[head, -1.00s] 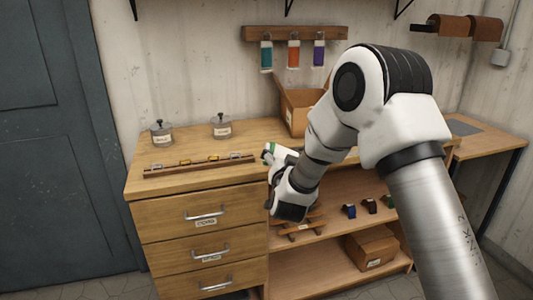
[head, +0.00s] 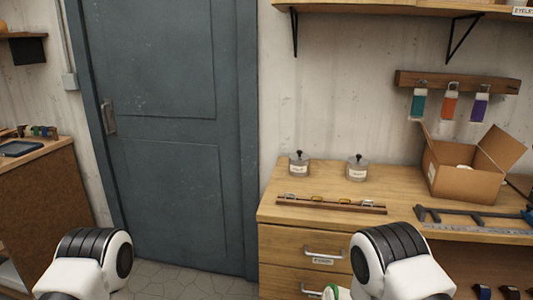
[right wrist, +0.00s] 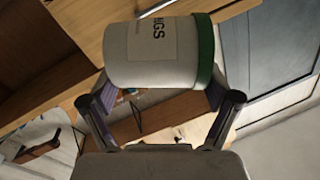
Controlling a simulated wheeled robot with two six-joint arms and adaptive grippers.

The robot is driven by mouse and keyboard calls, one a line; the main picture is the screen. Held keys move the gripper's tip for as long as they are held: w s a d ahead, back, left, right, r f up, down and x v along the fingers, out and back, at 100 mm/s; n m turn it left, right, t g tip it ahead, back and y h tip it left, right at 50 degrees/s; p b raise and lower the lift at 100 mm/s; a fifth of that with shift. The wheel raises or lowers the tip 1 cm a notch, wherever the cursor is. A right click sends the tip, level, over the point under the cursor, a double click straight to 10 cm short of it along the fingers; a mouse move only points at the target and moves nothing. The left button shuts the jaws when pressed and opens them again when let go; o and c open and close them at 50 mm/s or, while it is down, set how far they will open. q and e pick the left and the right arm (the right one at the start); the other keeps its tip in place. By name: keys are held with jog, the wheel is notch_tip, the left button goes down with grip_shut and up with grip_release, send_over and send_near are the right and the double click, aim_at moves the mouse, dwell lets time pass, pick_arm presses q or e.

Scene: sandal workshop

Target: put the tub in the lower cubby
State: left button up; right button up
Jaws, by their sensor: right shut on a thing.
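A white tub (right wrist: 160,52) with a green rim and a dark-lettered label is held sideways between the two fingers of my right gripper (right wrist: 160,92) in the right wrist view. In the head view only a small green and white part of the tub (head: 335,292) shows at the bottom edge, beside my right arm and in front of the drawers. My left gripper is out of view; only a link of my left arm shows. An open shelf space (head: 455,270) under the bench is partly seen; the lower cubby is not clearly visible.
The wooden bench (head: 330,235) carries two lidded jars (head: 299,165) (head: 357,168), a rail with small fittings (head: 330,204), an open cardboard box (head: 462,183) and a bar clamp (head: 475,216). Drawers (head: 300,250) are under its left end. A blue-grey door (head: 170,130) stands left.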

jog(key=shift+a+r, duration=0.25)
jog(key=shift+r, duration=0.8)
jog(key=shift+m+h, duration=0.4)
jog(key=shift+h, duration=0.2)
jog(key=f, duration=0.1)
jog(key=d+f, duration=0.2)
jog(key=shift+w+d+f, duration=0.2)
jog(key=shift+w+f, duration=0.05)
jog(key=shift+w, duration=0.05)
jog(key=w+d+r+m+g+h+b, duration=0.1)
jog(key=w+d+r+m+h+b, duration=0.1)
jog(key=d+r, duration=0.6)
jog(key=w+d+r+m+g+h+b, duration=0.1)
jog(key=w+d+r+m+h+b, duration=0.1)
jog(key=d+r, duration=0.7)
jog(key=w+r+h+b, duration=0.1)
jog(key=w+r+h, duration=0.1)
jog(key=w+r, duration=0.1)
jog(key=shift+m+h, duration=0.3)
jog(key=shift+h, duration=0.1)
jog(key=shift+w+r, duration=0.1)
